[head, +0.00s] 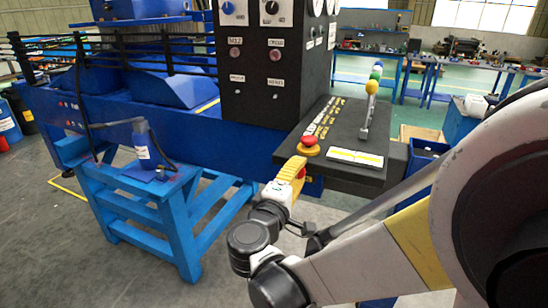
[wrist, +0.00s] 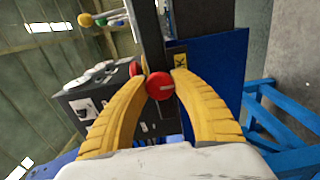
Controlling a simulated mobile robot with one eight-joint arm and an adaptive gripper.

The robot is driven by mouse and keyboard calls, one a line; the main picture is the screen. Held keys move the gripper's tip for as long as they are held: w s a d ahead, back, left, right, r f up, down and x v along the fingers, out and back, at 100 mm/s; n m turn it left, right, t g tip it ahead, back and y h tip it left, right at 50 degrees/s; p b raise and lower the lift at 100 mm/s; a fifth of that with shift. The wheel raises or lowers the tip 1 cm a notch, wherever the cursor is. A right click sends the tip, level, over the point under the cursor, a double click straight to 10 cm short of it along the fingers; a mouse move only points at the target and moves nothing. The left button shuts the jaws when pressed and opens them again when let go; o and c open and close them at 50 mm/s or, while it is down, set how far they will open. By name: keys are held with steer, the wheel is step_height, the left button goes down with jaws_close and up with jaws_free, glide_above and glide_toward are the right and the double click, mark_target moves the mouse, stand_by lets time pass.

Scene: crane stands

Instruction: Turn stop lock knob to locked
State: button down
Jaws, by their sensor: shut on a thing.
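A red round knob (wrist: 160,87), which I take to be the stop lock knob, sits between the two yellow fingers of my gripper (wrist: 164,77) in the wrist view. A small pale mark shows on its face, but whether it reads locked I cannot tell. In the head view my gripper (head: 293,165) is at the near side of the dark control panel (head: 340,168), and only a red sliver of the knob (head: 303,173) shows beside the fingers. The fingers are shut on the knob. The fingertips partly hide its edges.
A red mushroom button (head: 309,141) on an orange base stands on the panel top, close above my gripper. A lever with coloured balls (head: 368,100) rises behind it. A blue stand (head: 150,205) is at left. Open floor lies in front.

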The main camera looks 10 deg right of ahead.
steer(key=c, duration=1)
jaws_free()
steer(key=v, duration=1.2)
steer(key=s+d+f+m+g+y, duration=0.4)
steer(key=d+f+g, duration=0.35)
steer(key=d, duration=0.25)
steer(key=s+a+m+y, duration=0.1)
steer(key=s+m+y, duration=0.1)
steer(key=s+a+m+y, duration=0.1)
steer(key=s+m+y, duration=0.1)
steer(key=s+a+f+m+y, duration=0.1)
steer(key=s+m+y, duration=0.1)
steer(key=shift+s+f+m+y, duration=0.1)
steer(key=shift+s+m+y, duration=0.05)
steer(key=shift+m+y, duration=0.15)
